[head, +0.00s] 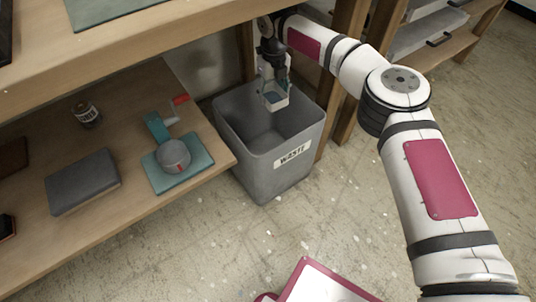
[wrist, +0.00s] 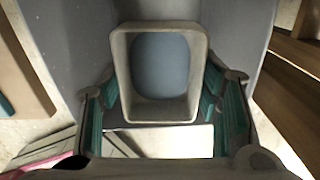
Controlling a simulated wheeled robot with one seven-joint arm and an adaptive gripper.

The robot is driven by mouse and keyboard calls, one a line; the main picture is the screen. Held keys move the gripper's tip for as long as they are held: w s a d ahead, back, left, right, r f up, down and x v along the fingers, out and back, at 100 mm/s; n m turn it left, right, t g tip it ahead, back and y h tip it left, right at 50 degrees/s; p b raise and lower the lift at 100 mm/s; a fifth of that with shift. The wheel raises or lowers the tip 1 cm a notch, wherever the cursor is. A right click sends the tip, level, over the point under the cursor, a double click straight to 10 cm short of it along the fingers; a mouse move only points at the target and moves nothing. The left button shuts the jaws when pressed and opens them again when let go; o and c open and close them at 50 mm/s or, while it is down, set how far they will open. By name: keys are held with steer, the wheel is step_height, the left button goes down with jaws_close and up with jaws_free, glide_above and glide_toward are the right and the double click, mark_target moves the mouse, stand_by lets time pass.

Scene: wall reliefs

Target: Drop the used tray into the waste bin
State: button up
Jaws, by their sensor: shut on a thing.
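The used tray (head: 274,97) is a small pale open-topped box with a blue-grey inside. In the wrist view the tray (wrist: 120,75) sits between the two green-padded fingers. My gripper (head: 272,80) is shut on the tray and holds it over the mouth of the waste bin. The waste bin (head: 262,165) is a grey open-topped box with a white "WASTE" label, standing on the floor. The head view shows its inside empty where visible. In the wrist view the bin's grey wall (wrist: 75,35) lies behind the tray. I cannot tell the tray's exact height above the rim.
A bench top overhangs above. A wooden post (head: 338,100) stands right of the bin.

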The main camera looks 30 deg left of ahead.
mark_target(273, 100)
steer(key=shift+f+b, duration=1.2)
steer(key=shift+f, duration=0.75)
steer(key=o, duration=1.1)
step_height(273, 100, up, 8)
steer(key=shift+d+f, duration=0.1)
steer(key=shift+f, duration=0.15)
steer(key=shift+s, duration=0.1)
